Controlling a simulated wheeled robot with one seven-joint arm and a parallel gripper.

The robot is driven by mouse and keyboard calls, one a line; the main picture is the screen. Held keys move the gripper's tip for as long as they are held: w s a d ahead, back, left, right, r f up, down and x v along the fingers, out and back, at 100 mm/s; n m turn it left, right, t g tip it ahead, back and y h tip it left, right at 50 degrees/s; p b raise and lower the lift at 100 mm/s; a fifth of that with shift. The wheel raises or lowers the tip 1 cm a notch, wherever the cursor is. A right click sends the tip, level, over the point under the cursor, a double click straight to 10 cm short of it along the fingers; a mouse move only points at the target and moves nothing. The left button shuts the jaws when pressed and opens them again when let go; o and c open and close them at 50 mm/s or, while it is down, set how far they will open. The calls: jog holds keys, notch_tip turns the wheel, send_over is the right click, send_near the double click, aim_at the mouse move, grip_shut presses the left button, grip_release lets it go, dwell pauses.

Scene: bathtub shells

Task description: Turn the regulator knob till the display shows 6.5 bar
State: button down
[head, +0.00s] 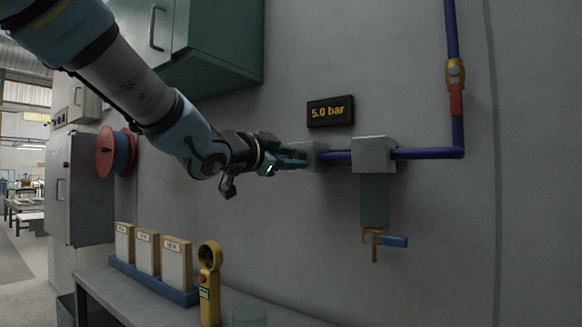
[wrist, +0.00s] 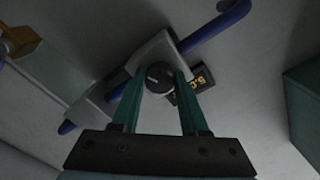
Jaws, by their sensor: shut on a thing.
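The display (head: 330,111) on the wall reads 5.0 bar in the head view. It also shows partly in the wrist view (wrist: 203,80), rotated and partly covered by a finger. The regulator body (head: 317,152) sits on the blue pipe below the display. The dark round regulator knob (wrist: 159,77), with a light mark on its face, shows in the wrist view. My gripper (wrist: 160,85) is shut on the knob, a green finger on each side. In the head view my gripper (head: 296,158) reaches the regulator from the left and hides the knob.
A grey block (head: 374,153) with a bowl and a blue-handled drain valve (head: 392,241) hangs right of the regulator. A green cabinet (head: 220,45) is above my arm. Below, a bench holds box files (head: 147,252) and a yellow handheld device (head: 209,283).

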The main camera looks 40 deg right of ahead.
jog(key=shift+m, duration=0.4)
jog(key=shift+c, duration=2.1)
grip_release()
jog(key=v, duration=1.1)
